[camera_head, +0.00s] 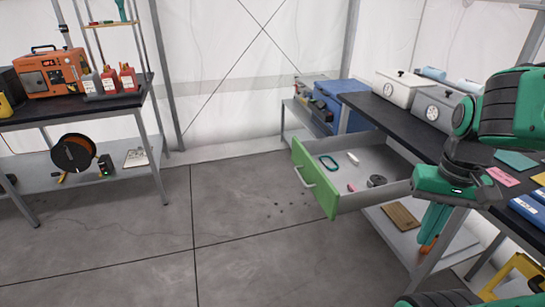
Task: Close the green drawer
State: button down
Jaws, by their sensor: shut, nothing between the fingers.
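The green drawer (315,182) stands pulled out from under the dark-topped bench at the right. Its green front faces left and carries a pale bar handle (304,177). Inside lie a teal ring (328,163), a small white item, a small pink item and a dark roll (376,181). My gripper (427,247) points down at the right, with orange tips. It is shut and empty. In the picture it is right of the drawer and lower than it, apart from the green front and handle. My arm hides part of the bench near the drawer's right end.
The bench top (402,126) holds pale boxes and papers. A brown board (401,215) lies on its lower shelf. A blue box (342,103) stands behind. Another table (75,108) with an orange machine (52,73) is at left. The floor (240,240) left of the drawer is mostly clear.

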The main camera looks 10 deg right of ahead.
aim_at(376, 152)
jog(key=u, duration=0.05)
jog(key=i, duration=1)
